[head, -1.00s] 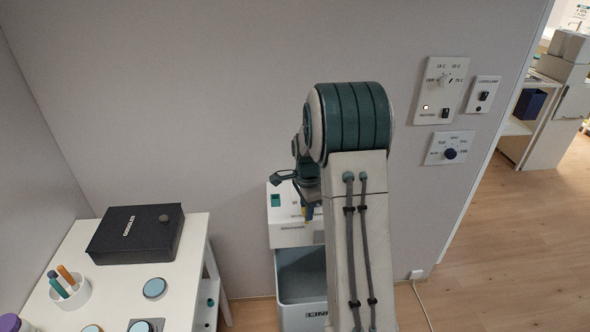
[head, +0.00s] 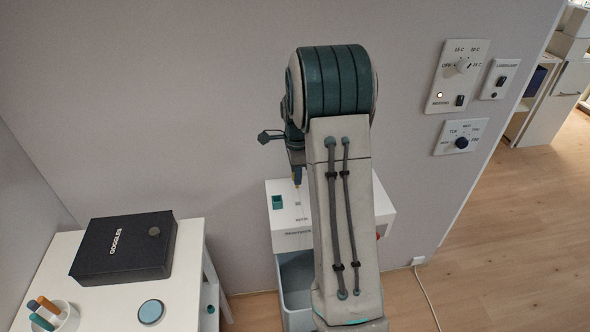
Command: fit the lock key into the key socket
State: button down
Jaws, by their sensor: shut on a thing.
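My gripper (head: 296,168) hangs in front of the wall, partly hidden behind my own arm. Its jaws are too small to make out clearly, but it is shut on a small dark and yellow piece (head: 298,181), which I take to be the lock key. The piece points down above the top of a white unit (head: 290,240). A teal square (head: 277,202) sits on the unit's top at the left, with small dark markings beside it. I cannot tell which part is the key socket; my arm hides the unit's middle. The key appears apart from the teal square.
A white table (head: 190,290) at the left holds a black goggles box (head: 125,247), a round blue disc (head: 151,311) and a cup of markers (head: 62,318). Wall panels (head: 458,76) with knobs and switches are at the right. A grey bin (head: 295,285) stands below the unit.

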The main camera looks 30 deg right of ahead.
jog(key=shift+s+d, duration=0.1)
jog(key=shift+d, duration=0.2)
jog(key=shift+a+f+b, duration=0.1)
jog(key=shift+f+b, duration=1.9)
jog(key=shift+f, duration=0.95)
jog(key=shift+f+b, duration=1.4)
jog(key=shift+f, duration=0.7)
jog(key=c, duration=1.2)
grip_release()
jog(key=shift+r, duration=0.2)
notch_tip(320, 180, up, 14)
jog(key=shift+f, duration=0.2)
